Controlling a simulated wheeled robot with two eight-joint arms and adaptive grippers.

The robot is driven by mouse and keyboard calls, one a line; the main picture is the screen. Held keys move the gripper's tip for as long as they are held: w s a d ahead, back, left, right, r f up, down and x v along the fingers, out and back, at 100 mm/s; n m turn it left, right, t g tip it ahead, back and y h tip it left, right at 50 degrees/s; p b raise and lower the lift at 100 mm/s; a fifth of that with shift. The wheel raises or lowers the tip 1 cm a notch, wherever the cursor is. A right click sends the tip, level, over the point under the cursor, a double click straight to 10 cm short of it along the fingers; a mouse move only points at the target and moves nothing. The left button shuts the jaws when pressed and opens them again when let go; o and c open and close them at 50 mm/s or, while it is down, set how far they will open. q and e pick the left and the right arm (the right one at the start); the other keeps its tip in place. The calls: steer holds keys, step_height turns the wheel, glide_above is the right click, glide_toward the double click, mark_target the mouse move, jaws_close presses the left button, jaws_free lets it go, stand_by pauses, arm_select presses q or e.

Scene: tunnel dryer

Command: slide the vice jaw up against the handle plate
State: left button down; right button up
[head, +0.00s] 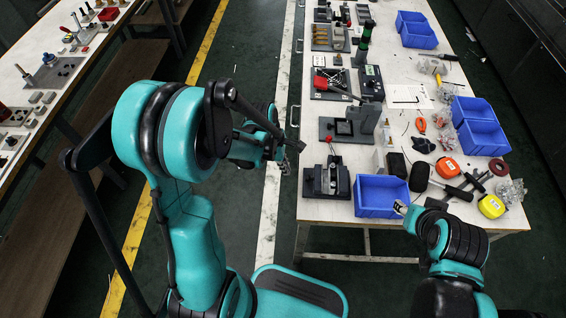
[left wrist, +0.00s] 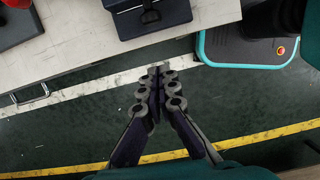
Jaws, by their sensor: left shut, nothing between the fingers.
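A dark vice (head: 327,180) stands on its base at the near left end of the right-hand workbench, with a small red part at its top. Its jaw and a handle plate cannot be told apart clearly at this size. My left gripper (head: 285,166) is shut and empty, over the floor just left of the vice and apart from it. In the left wrist view the shut fingers (left wrist: 160,72) point at the bench edge, and a dark fixture, apparently the vice (left wrist: 150,18), is partly cut off at the top. My right gripper (head: 401,208) is by the blue bin; its opening is unclear.
A blue bin (head: 380,196) sits right of the vice. A dark stand (head: 350,126) is behind it. Tape measures (head: 447,168), a hammer (head: 459,191) and more blue bins (head: 480,126) crowd the right side. The aisle floor left of the bench is clear.

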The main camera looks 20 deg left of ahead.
mark_target(309, 176)
arm_select(q)
steer(key=d, duration=0.1)
steer(key=d+f+b, duration=0.1)
steer(key=d, duration=0.1)
steer(key=w+d+f, duration=0.1)
steer(key=shift+d, duration=0.2)
steer(key=d, duration=0.1)
steer(key=w+d, duration=0.1)
steer(key=d, duration=0.1)
steer(key=shift+d+b, duration=0.25)
steer(key=shift+b, duration=0.05)
steer(key=shift+a, duration=0.1)
